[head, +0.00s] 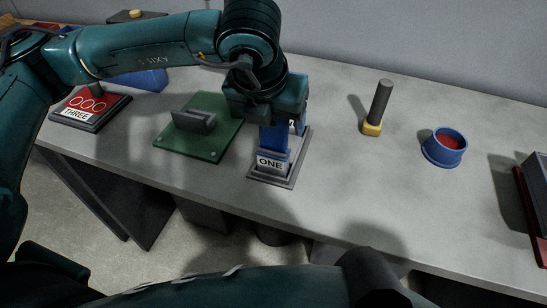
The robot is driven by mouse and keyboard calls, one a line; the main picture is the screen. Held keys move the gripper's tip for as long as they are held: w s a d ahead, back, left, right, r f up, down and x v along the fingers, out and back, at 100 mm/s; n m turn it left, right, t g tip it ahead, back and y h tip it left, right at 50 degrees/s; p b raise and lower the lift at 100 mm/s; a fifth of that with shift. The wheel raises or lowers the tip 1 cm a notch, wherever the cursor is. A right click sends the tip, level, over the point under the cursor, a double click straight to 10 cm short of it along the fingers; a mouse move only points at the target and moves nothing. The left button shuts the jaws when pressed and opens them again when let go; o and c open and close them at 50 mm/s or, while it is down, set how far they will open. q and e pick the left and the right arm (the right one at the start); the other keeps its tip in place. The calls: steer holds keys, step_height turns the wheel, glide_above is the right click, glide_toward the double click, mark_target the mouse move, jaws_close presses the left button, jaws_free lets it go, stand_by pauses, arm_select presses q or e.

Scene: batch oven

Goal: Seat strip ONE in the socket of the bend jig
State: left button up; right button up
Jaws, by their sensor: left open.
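My left gripper (272,122) points down over a grey base (285,181) with a white label reading ONE (270,162). It is open. A blue piece (273,143) stands behind that label, directly below the gripper, which hides its upper part. I cannot make out strip ONE itself, nor whether anything lies between the fingers. A green plate with a grey upright block (196,122), which looks like the bend jig, lies just left of the gripper. Its socket is not clear from here. My right gripper is not in view.
A red panel labelled THREE (87,105) lies at the left, with a blue piece (151,80) behind it. A dark post on a yellow foot (371,127) and a blue cup with red contents (444,148) stand at right. The table (360,190) between is clear.

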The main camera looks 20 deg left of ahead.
arm_select(q)
steer(key=shift+r, duration=0.1)
jaws_close()
stand_by(0.6)
